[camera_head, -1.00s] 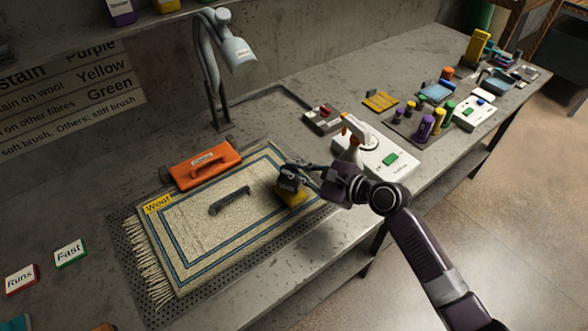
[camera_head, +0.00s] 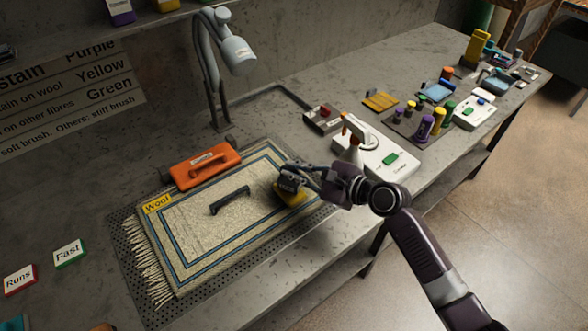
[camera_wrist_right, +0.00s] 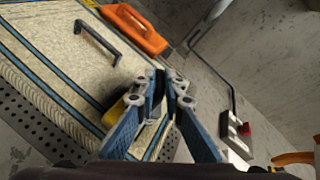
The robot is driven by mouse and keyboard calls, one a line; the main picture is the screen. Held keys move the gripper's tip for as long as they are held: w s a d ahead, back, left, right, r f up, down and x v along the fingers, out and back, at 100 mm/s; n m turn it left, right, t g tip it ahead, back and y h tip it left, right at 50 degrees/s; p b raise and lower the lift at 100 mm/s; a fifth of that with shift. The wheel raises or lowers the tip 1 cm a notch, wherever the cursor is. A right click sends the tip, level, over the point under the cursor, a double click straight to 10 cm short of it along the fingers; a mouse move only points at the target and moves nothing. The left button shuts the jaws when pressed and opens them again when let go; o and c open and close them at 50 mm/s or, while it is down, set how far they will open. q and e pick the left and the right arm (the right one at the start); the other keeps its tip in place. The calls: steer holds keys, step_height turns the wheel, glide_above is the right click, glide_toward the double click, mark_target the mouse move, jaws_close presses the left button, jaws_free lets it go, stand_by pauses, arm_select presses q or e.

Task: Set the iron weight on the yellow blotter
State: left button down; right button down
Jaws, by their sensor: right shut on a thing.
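The iron weight (camera_head: 290,180) is a small dark block near the right end of the rug. My right gripper (camera_head: 306,172) reaches it from the right and is shut on it. In the right wrist view the fingers (camera_wrist_right: 162,82) hide most of the weight. The yellow blotter (camera_head: 292,197) lies on the rug directly under the weight, which covers much of it. A yellow edge also shows left of the fingers in the wrist view (camera_wrist_right: 114,112). I cannot tell whether weight and blotter touch. My left gripper is not in view.
The cream rug (camera_head: 190,245) with blue borders bears a black handle (camera_head: 230,200). An orange tool (camera_head: 205,165) lies at its back edge. A spray bottle (camera_head: 351,140) and a white box (camera_head: 385,158) stand behind my right gripper. A lamp (camera_head: 215,70) stands at the back.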

steer(key=shift+f+b, duration=0.35)
steer(key=shift+f, duration=0.1)
stand_by(0.5)
steer(key=c, duration=2)
jaws_free()
steer(key=shift+f, duration=0.1)
steer(key=shift+o, duration=0.2)
steer(key=shift+s+f, duration=0.15)
steer(key=shift+f, duration=0.1)
steer(key=shift+s+d+r, duration=0.15)
steer(key=shift+d, duration=0.15)
steer(key=v, duration=1.1)
steer(key=shift+r, duration=0.25)
steer(key=shift+s+r+p, duration=0.1)
steer(key=shift+r+p, duration=0.7)
steer(key=shift+p, duration=0.35)
